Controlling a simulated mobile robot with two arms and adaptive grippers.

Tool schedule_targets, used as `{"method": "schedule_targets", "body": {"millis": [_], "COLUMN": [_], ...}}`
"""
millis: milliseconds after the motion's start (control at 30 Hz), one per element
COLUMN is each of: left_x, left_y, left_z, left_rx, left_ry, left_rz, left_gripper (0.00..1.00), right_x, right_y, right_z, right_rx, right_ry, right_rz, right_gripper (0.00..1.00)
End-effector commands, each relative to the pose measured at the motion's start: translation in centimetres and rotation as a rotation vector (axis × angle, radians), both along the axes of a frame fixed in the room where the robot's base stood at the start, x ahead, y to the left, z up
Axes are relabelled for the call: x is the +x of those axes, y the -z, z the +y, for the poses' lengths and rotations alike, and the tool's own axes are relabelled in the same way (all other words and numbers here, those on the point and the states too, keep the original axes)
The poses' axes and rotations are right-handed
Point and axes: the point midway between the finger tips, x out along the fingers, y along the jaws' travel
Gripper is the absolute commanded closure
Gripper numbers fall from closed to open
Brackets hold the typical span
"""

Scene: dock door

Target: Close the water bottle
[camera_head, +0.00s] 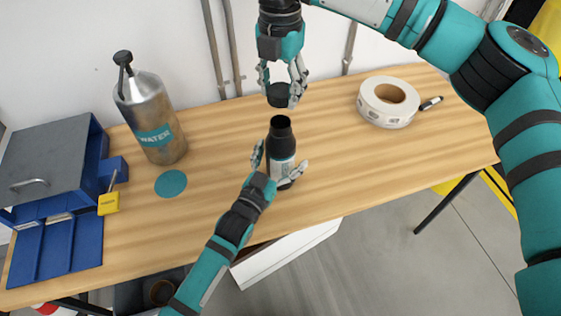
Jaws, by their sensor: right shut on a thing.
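The water bottle (283,141) stands upright on the wooden table, with a dark upper part, a lighter label band and an open mouth. My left gripper (279,163) comes from the front with its fingers on both sides of the bottle's lower part. I cannot tell if they press on it. My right gripper (282,84) points down from above and is shut on the black cap (280,96). The cap is held above the bottle's mouth, apart from it, roughly in line with it.
A metal flask marked WATER (151,122) and a teal disc (171,184) are at the left. A blue-grey box (45,165) with a yellow padlock (108,203) is far left. A label roll (372,105) and marker (431,103) are at right. The table (380,165) is clear right of the bottle.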

Motion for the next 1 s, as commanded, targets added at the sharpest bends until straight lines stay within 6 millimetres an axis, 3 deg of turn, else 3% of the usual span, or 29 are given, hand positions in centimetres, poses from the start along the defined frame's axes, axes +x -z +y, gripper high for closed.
{"method": "schedule_targets", "body": {"millis": [67,633,767,1000], "left_x": [0.0,0.0,0.0,0.0], "left_y": [0.0,0.0,0.0,0.0], "left_z": [0.0,0.0,0.0,0.0], "left_rx": [0.000,0.000,0.000,0.000], "left_ry": [0.000,0.000,0.000,0.000], "left_rz": [0.000,0.000,0.000,0.000], "left_gripper": [0.16,0.90,0.91,0.91], "right_x": [0.0,0.0,0.0,0.0], "right_y": [0.0,0.0,0.8,4.2], "right_z": [0.0,0.0,0.0,0.0], "right_rx": [0.000,0.000,-0.001,-0.002], "right_ry": [0.000,0.000,0.000,0.000], "right_rz": [0.000,0.000,0.003,0.003], "right_gripper": [0.67,0.67,0.67,0.67]}}
